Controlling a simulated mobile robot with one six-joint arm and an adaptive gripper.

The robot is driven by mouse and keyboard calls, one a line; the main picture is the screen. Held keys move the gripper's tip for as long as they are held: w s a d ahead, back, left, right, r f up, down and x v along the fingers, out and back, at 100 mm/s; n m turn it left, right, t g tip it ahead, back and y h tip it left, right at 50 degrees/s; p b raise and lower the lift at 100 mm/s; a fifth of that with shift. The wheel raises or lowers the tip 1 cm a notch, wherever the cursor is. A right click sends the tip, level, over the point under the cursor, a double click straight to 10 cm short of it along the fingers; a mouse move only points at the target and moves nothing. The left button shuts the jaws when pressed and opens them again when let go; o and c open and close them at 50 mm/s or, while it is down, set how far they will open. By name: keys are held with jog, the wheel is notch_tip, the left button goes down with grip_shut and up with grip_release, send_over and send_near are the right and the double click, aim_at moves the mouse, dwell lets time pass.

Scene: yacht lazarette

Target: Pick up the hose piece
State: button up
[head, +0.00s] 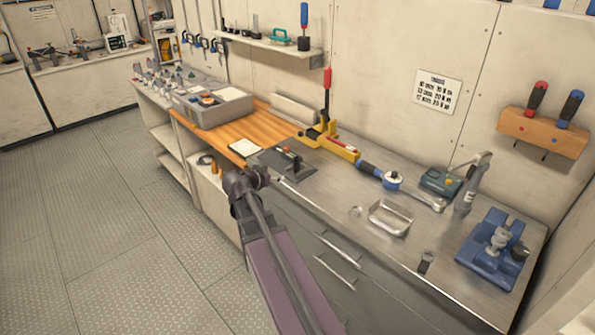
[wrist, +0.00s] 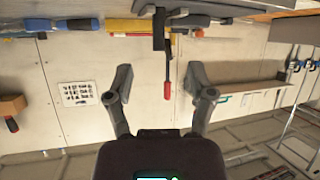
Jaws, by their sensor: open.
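A short dark piece (head: 289,156), which looks like the hose piece, lies on a dark flat mat (head: 268,162) near the front edge of the metal bench. It is small in the head view, so its exact form is hard to tell. In the upside-down wrist view a black upright shape (wrist: 158,30) shows above the gap between my fingertips; I cannot tell for sure that it is the same piece. My gripper (wrist: 158,80) is open and its fingers are apart with nothing between them. In the head view my wrist is at the bench's front edge, beside the mat; the fingers are not clear there.
Behind the mat stands a yellow tool (head: 335,146) with an upright red handle (head: 327,78). A blue-handled tool (head: 380,175), a metal tray (head: 390,217) and a blue vise-like device (head: 493,248) lie to the right. A notepad (head: 245,147) and grey bin (head: 213,107) are left.

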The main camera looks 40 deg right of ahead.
aim_at(295, 165)
jog(key=shift+w+d+r+m+h, duration=0.15)
jog(key=shift+d+r+h, duration=0.1)
jog(key=shift+d, duration=0.2)
jog(key=shift+w+d+r+m+h, duration=0.15)
jog(key=shift+d+h, duration=0.1)
jog(key=shift+d, duration=0.15)
jog(key=b+x, duration=0.3)
jog(key=x, duration=0.4)
jog(key=shift+w+d+f, duration=0.2)
jog(key=shift+d+f, duration=0.05)
jog(key=shift+d, duration=0.45)
jog(key=shift+w+f+b, duration=0.1)
jog(key=shift+b, duration=0.2)
jog(key=shift+b+x, duration=0.9)
jog(key=shift+x, duration=1.7)
jog(key=c, duration=1)
